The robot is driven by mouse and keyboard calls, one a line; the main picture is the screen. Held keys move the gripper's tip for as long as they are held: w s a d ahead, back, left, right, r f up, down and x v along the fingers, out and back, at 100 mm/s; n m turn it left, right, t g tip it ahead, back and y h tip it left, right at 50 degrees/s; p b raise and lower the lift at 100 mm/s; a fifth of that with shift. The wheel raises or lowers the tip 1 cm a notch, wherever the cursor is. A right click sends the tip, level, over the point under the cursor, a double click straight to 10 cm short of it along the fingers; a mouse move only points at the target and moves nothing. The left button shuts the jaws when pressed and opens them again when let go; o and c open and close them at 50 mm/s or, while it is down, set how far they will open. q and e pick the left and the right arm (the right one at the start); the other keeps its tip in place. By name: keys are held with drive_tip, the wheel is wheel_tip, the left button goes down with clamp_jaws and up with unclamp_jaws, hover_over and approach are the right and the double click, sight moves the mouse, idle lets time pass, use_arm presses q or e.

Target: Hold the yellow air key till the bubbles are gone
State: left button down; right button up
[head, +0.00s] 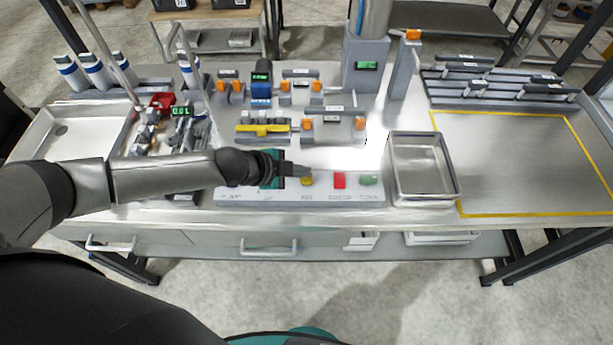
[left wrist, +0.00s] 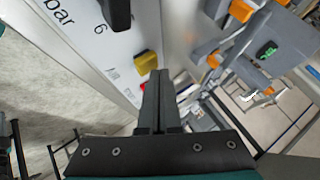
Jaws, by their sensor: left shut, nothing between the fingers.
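The yellow key (head: 307,181) sits on the light key panel (head: 290,195), left of a red key (head: 339,180) and a green key (head: 369,180). My left gripper (head: 308,173) is shut and empty, its fingertips at the yellow key's back edge in the head view. In the left wrist view, the closed fingertips (left wrist: 158,74) are right beside the yellow key (left wrist: 145,63). I cannot tell whether they touch or press it. A grey, partly clear column (head: 375,18) is cut off at the top; no bubbles can be made out. My right gripper is not in view.
A metal tray (head: 395,190) stands right of the panel. Pipework with orange fittings (head: 360,123) and a yellow-handled part (head: 262,129) lie behind it. A yellow-outlined area (head: 530,165) on the right is clear. A black knob (left wrist: 117,12) shows in the left wrist view.

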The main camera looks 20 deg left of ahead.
sight(301, 179)
use_arm(q)
drive_tip(key=shift+s+f+b, duration=0.1)
drive_tip(key=shift+f+b, duration=0.3)
drive_tip(key=shift+f, duration=0.2)
idle(2.6)
idle(3.4)
drive_tip(key=shift+r+p, duration=1)
drive_tip(key=shift+r, duration=0.1)
drive_tip(key=shift+r+p, duration=2.1)
drive_tip(key=shift+r, duration=0.3)
